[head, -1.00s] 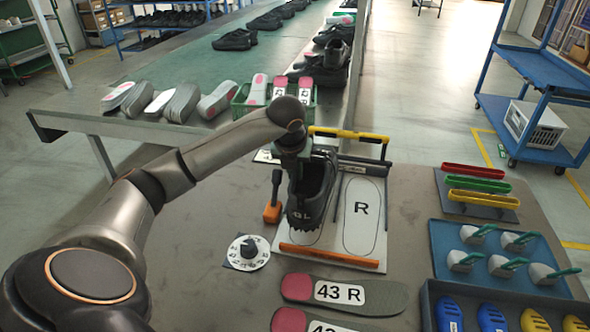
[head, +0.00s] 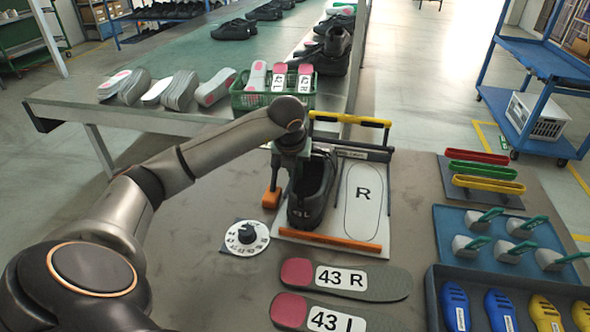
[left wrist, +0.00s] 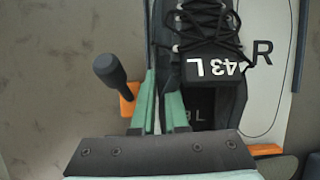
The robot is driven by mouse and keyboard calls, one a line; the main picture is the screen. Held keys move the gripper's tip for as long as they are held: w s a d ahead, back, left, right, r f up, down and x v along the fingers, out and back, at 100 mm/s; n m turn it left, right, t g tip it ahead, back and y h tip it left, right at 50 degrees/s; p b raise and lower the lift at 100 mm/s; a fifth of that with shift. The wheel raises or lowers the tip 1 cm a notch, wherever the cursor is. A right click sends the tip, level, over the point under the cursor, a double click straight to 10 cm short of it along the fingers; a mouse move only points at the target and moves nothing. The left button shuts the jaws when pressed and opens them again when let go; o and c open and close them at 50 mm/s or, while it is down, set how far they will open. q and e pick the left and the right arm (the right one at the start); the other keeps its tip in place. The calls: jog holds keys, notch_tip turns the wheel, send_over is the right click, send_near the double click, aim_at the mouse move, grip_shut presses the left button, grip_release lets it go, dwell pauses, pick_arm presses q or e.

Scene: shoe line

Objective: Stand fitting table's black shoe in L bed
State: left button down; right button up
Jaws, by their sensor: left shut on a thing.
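The black shoe (head: 312,195) is over the L bed of the white fitting board (head: 345,235), left of the bare R outline (head: 363,200). It looks upright, its near end close to the board's orange front bar (head: 328,241). The shoe hides the L outline; I cannot tell if its sole fully touches the board. My left gripper (head: 292,155) is shut on the shoe's left upper edge. The left wrist view shows its green fingers (left wrist: 160,95) beside the laces and the "43 L" tongue label (left wrist: 213,68). My right gripper is not in view.
An orange-based lever (head: 271,195) and a white dial (head: 246,238) stand left of the board. A yellow-and-black bar (head: 350,118) spans its far end. Insoles (head: 345,278) lie in front. Coloured holders (head: 483,171) and trays (head: 500,235) are at right.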

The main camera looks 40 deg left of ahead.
pick_arm(q)
jog(key=c, duration=0.9)
grip_release()
jog(key=shift+o, duration=0.2)
